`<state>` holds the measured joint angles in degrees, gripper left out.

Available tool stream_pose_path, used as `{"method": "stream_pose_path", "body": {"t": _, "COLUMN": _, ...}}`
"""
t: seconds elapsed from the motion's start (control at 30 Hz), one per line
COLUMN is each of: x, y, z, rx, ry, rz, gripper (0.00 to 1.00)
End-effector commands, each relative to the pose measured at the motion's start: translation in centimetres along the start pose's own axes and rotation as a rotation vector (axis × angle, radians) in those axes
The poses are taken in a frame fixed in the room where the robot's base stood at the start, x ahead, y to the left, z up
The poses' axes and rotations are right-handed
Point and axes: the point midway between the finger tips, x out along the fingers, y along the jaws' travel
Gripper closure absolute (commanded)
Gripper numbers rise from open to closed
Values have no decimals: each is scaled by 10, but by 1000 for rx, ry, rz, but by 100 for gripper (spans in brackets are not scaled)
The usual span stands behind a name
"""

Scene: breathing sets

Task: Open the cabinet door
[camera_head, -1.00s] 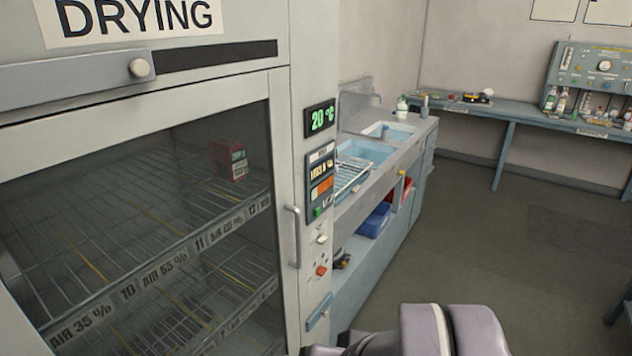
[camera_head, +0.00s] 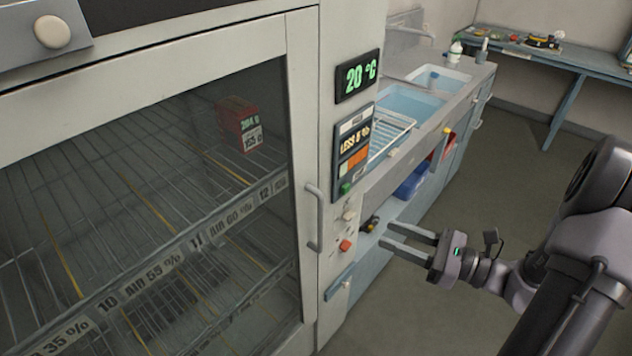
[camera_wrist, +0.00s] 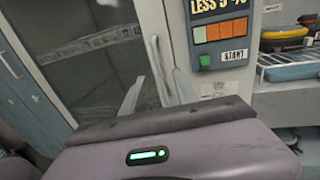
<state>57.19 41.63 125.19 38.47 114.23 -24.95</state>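The drying cabinet has a large glass door (camera_head: 303,130) in a pale frame, and it looks closed. Its grey vertical bar handle (camera_head: 315,218) is on the right edge of the door. My gripper (camera_head: 386,236) is open and empty, to the right of the handle, with its fingers pointing left toward the cabinet. In the head view there is a gap between fingertips and handle. In the wrist view the handle (camera_wrist: 157,68) appears beyond and between the two spread fingers (camera_wrist: 158,92). No contact with it is clear.
A control panel (camera_head: 352,150) with a 20 °C display (camera_head: 358,76) and knobs sits right of the door. A sink counter (camera_head: 440,125) with a wire rack and a blue bin (camera_head: 411,182) extends beyond. Wire shelves inside hold a red box (camera_head: 238,122). The floor at right is open.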

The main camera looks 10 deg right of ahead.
Motion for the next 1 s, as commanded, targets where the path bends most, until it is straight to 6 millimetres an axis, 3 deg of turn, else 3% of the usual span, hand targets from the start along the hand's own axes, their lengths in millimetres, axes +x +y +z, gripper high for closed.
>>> {"method": "stream_pose_path", "body": {"t": 0.17, "x": 36, "y": 1, "z": -2, "rx": -1, "ry": -1, "rz": 5, "gripper": 64}}
{"method": "stream_pose_path", "body": {"t": 0.4, "x": 110, "y": 3, "z": -3, "rx": -1, "ry": 0, "rz": 10, "gripper": 64}}
{"method": "stream_pose_path", "body": {"t": 0.6, "x": 154, "y": 2, "z": -2, "rx": -1, "ry": 2, "rz": 7, "gripper": 64}}
{"method": "stream_pose_path", "body": {"t": 0.8, "x": 171, "y": 2, "z": -1, "rx": -1, "ry": 1, "rz": 5, "gripper": 64}}
{"method": "stream_pose_path", "body": {"t": 1.0, "x": 172, "y": 2, "z": 0, "rx": 0, "ry": 2, "rz": 4, "gripper": 64}}
